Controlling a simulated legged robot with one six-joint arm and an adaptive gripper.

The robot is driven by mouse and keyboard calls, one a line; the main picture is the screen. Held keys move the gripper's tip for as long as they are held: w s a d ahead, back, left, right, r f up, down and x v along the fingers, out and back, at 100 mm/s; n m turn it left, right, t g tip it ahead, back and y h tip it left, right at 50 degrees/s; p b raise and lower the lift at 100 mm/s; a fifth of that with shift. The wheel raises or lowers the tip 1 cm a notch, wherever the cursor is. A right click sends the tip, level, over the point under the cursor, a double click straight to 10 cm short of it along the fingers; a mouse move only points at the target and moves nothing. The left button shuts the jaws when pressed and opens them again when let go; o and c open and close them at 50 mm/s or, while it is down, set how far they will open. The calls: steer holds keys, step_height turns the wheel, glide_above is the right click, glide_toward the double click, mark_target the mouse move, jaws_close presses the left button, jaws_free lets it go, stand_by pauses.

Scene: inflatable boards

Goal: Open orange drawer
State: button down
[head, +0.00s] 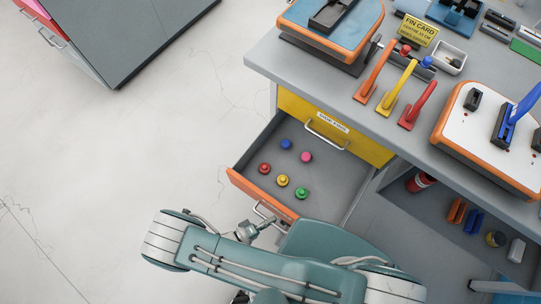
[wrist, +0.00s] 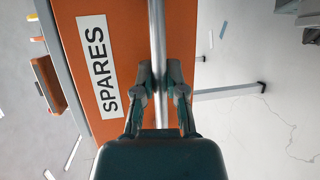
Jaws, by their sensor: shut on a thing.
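The orange drawer (head: 262,196) stands pulled out from the grey workbench, below the yellow drawer (head: 335,132). Several coloured knobs, such as the yellow one (head: 282,180), lie inside it. In the wrist view its orange front (wrist: 85,15) bears a "SPARES" label (wrist: 97,65). The drawer's metal bar handle (wrist: 157,45) runs between the fingers of my gripper (wrist: 160,85), which is shut on it. In the head view my arm covers part of the handle and the drawer's near right corner.
The yellow drawer is shut. The benchtop (head: 300,62) holds orange, yellow and red levers and inflatable boards. An open shelf (head: 440,205) with bottles and tools is right of the drawer. The floor (head: 150,130) to the left is clear up to a grey cabinet (head: 130,35).

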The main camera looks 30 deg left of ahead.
steer(key=c, duration=0.7)
jaws_free()
steer(key=shift+f, duration=0.15)
steer(key=v, duration=1.2)
steer(key=shift+a, duration=0.1)
